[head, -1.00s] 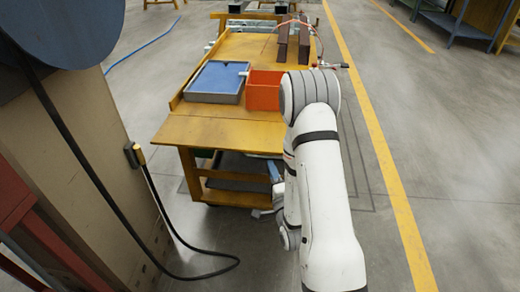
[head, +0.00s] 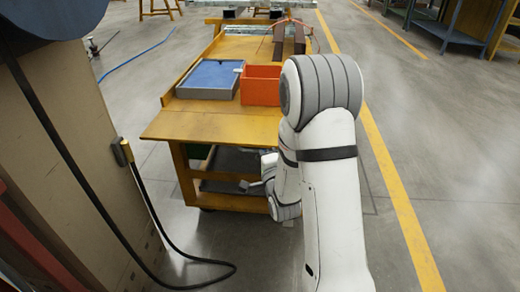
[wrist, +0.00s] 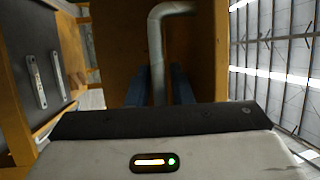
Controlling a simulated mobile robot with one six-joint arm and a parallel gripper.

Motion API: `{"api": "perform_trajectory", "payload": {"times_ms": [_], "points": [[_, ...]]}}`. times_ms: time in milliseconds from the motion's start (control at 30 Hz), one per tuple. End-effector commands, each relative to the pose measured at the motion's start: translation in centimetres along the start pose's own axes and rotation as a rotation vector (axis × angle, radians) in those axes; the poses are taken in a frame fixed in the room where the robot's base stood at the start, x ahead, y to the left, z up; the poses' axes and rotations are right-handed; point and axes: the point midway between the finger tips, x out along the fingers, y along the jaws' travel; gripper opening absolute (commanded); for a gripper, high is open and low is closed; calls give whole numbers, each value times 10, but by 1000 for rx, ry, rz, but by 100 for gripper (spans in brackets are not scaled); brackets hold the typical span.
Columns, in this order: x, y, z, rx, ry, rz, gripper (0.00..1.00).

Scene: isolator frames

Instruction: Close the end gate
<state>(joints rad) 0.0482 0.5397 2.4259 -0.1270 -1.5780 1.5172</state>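The end gate (head: 210,126) appears to be the flat yellow panel at the near end of the yellow bench. It lies about level with the bench top, sticking out toward me. My gripper (head: 247,186) is low beside the bench's near right corner, below the panel's height, partly hidden by my arm. In the wrist view my gripper's two blue-grey fingers (wrist: 161,86) are apart and point up at a yellow-brown surface (wrist: 115,40), perhaps the panel's underside. A bent grey pipe (wrist: 158,50) shows between or behind them; I cannot tell if they touch it.
A blue-topped grey tray (head: 210,79) and an orange bin (head: 261,85) stand on the bench, with brown blocks (head: 289,39) farther back. A beige cabinet (head: 75,130) and a black cable (head: 150,215) are at left. Floor right of my arm is clear.

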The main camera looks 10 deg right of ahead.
Motion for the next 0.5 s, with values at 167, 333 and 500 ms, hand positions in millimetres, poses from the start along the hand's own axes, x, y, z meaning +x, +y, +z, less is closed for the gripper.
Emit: {"api": "perform_trajectory", "payload": {"times_ms": [167, 333, 500], "points": [[0, 0, 0, 0, 0, 0, 20], [0, 0, 0, 0, -1, 0, 10], [0, 0, 1, 0, -1, 1, 0]]}}
